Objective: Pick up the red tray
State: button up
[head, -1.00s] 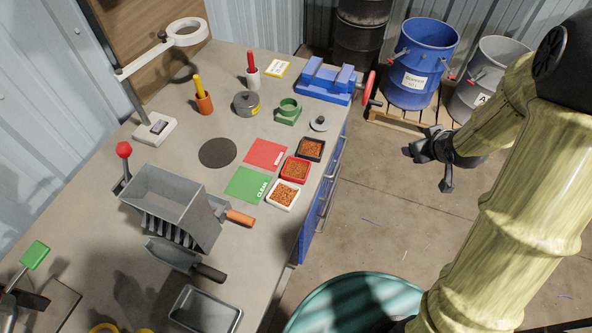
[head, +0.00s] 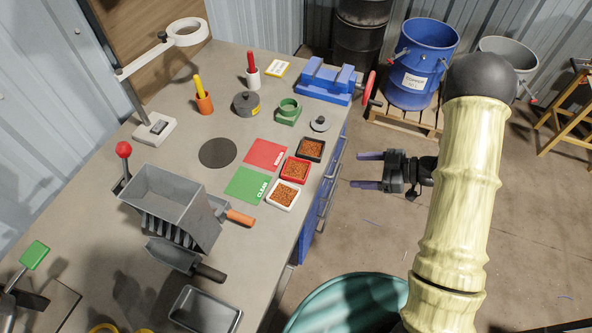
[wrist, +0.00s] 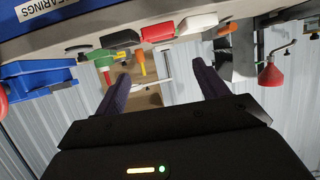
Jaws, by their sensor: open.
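The red tray (head: 304,168) is a small square dish of copper-coloured granules. It sits on the workbench near its right edge, between a black tray (head: 320,148) and a white tray (head: 293,193). In the wrist view the red tray (wrist: 158,32) shows edge-on at the bench edge, beyond my fingers. My gripper (head: 369,170) is open and empty, off the bench's right side, its two purple fingers pointing left toward the trays. The open fingers also show in the wrist view (wrist: 160,84).
A red mat (head: 265,154) and a green mat (head: 247,185) lie left of the trays. A blue vise (head: 325,80) stands behind them. A metal hopper (head: 165,195) stands at front left. A blue drum (head: 420,65) and a teal bin (head: 345,300) stand on the floor.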

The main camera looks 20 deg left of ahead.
jog(key=p, duration=0.3)
send_near(307, 169)
jog(key=a, duration=0.2)
jog(key=s+a, duration=0.1)
jog(key=a, duration=0.1)
jog(key=shift+s+a, duration=0.2)
jog(key=shift+a, duration=0.15)
jog(key=p+x, duration=0.2)
jog(key=x, duration=0.2)
jog(key=shift+s+a, duration=0.1)
jog(key=shift+a, duration=0.1)
jog(key=shift+a+f, duration=0.15)
jog(key=shift+a, duration=0.1)
jog(key=shift+s+f, duration=0.1)
jog(key=shift+f, duration=0.05)
